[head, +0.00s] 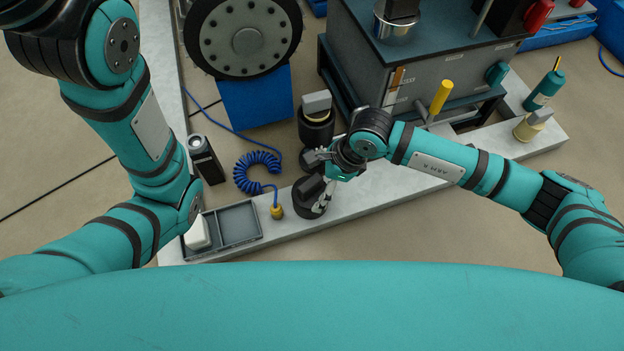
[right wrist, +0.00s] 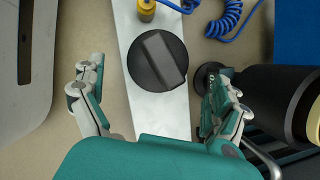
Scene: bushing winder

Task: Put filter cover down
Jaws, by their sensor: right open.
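The filter cover, a black round disc with a raised bar handle (head: 306,197), lies flat on the light grey bench strip (head: 375,190). In the right wrist view the cover (right wrist: 158,62) shows whole, with its bar slanted. My right gripper (head: 322,180) is open just above and beside the cover. In the right wrist view its fingers (right wrist: 158,82) are spread wide, one on each side of the strip, with nothing between the tips touching the cover. My left arm comes in from the left; its gripper does not show.
A brass fitting on a coiled blue hose (head: 277,212) is close left of the cover. A black cylinder with a grey top (head: 316,122) stands behind it. A grey tray (head: 239,224) lies further left. A dark machine (head: 425,75) with a yellow handle stands behind the right arm.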

